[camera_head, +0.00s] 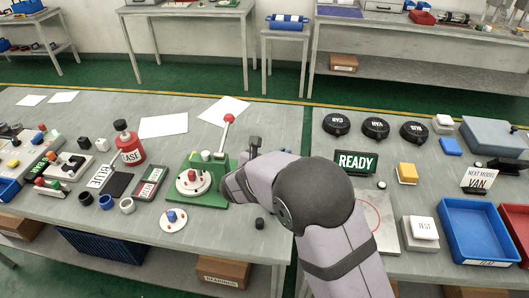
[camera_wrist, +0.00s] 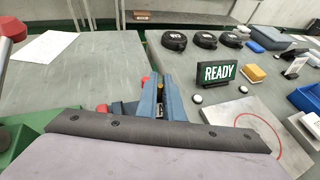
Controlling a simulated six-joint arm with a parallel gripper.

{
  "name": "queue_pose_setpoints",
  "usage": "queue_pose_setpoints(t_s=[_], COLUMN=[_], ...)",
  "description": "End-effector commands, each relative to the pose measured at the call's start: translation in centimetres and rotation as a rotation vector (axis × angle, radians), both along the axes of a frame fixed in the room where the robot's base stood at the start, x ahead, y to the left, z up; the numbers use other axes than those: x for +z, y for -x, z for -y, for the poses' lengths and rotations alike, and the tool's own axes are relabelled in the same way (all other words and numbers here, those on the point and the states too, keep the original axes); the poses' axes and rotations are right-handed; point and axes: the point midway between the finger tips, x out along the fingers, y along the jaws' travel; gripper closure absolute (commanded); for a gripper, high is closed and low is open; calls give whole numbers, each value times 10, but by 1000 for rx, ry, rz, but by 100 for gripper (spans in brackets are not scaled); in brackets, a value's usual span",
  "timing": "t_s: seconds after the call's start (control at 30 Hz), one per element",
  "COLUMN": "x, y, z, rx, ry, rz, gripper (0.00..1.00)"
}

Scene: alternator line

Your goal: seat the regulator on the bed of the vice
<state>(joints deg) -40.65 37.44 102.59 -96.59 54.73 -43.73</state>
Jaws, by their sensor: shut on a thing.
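A green fixture (camera_head: 216,197), which I take as the vice, stands near the table's front edge in the head view. It has a round white plate (camera_head: 193,182) with coloured pegs and a raised lever (camera_head: 224,134) with a red knob. My gripper (camera_wrist: 160,84) is just right of it, with its blue fingers shut on a small part, which I take as the regulator. The part is mostly hidden between the fingers. Whether the part touches the vice cannot be told.
A white disc (camera_head: 173,219) with a blue knob lies in front of the fixture. A small black cylinder (camera_head: 260,223) is beside it. A red bottle (camera_head: 129,146) stands left, a READY sign (camera_head: 356,163) right. The grey table behind the gripper is mostly clear.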

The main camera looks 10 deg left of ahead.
Motion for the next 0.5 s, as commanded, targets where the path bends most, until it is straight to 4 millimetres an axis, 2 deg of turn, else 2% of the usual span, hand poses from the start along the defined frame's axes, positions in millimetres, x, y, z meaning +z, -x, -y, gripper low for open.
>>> queue_pose_setpoints(t_s=[0.07,0.13,0.2,0.4,0.5], x=[9,11,9,19,17], y=[-11,-24,-31,-41,-40], z=[6,2,-11,-29,-32], rx=[-3,15,46,96,103], ry=[0,0,-2,-1,0], rz=[0,1,3,2,1], gripper=[100,100,100,100,100])
